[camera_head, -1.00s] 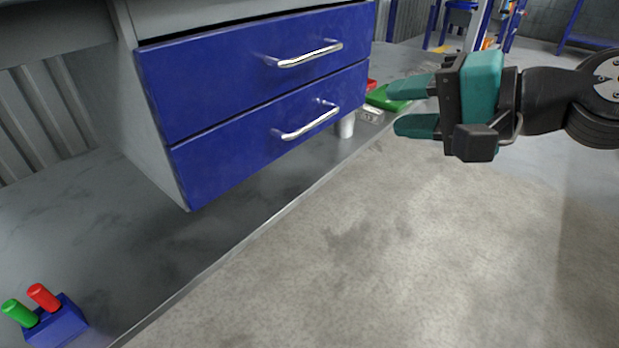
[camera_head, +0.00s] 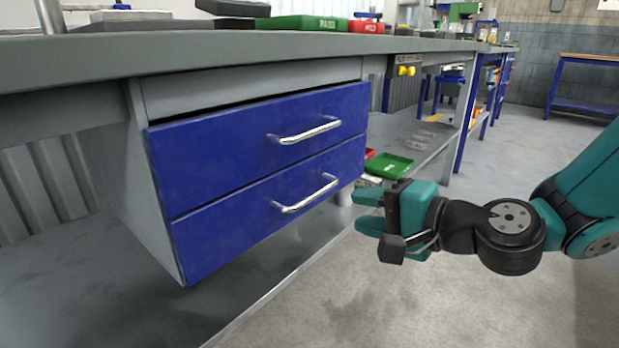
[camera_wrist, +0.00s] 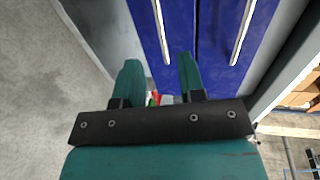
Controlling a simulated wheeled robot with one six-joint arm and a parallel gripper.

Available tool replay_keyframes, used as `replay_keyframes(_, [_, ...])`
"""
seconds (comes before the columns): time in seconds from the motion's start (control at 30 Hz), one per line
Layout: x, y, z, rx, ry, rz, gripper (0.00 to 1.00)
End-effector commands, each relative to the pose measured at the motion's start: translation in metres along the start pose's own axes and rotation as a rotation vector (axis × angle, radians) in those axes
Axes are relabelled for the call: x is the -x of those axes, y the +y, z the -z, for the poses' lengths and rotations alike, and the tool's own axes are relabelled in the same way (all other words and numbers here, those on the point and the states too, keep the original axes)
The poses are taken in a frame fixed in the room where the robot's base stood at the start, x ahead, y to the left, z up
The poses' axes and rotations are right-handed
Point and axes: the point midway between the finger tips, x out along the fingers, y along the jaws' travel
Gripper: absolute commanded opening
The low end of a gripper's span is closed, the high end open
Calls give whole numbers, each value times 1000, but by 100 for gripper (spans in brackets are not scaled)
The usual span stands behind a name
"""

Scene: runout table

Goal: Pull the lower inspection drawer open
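The lower inspection drawer (camera_head: 225,222) is a blue front under the workbench and sits flush, shut. Its silver bar handle (camera_head: 305,198) also shows in the wrist view (camera_wrist: 161,30). The upper blue drawer (camera_head: 215,155) is shut too, with its own bar handle (camera_head: 310,132); this handle shows at the right in the wrist view (camera_wrist: 243,32). My teal gripper (camera_head: 362,211) is open and empty, to the right of the lower handle and apart from it. In the wrist view, the lower handle lies beyond the gap between my fingers (camera_wrist: 158,66).
The grey bench top (camera_head: 200,50) overhangs the drawers and carries green and red trays. A lower shelf (camera_head: 260,270) holds a green tray (camera_head: 388,165) behind my gripper. Open concrete floor (camera_head: 400,310) lies in front.

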Motion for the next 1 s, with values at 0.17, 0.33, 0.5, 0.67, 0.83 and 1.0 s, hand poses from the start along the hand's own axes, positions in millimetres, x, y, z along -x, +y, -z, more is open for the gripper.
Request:
replay_keyframes(0.17, [-35,-3,-3,2,-5,-4,37])
replay_keyframes(0.33, [-73,-4,-1,2,-2,-4,37])
replay_keyframes(0.5, [-101,-3,-1,2,0,-3,37])
replay_keyframes(0.67, [-115,0,-1,1,0,-3,37])
replay_keyframes(0.83, [-119,1,0,0,2,-2,37])
replay_keyframes(1.0, [-119,1,0,0,2,-2,34])
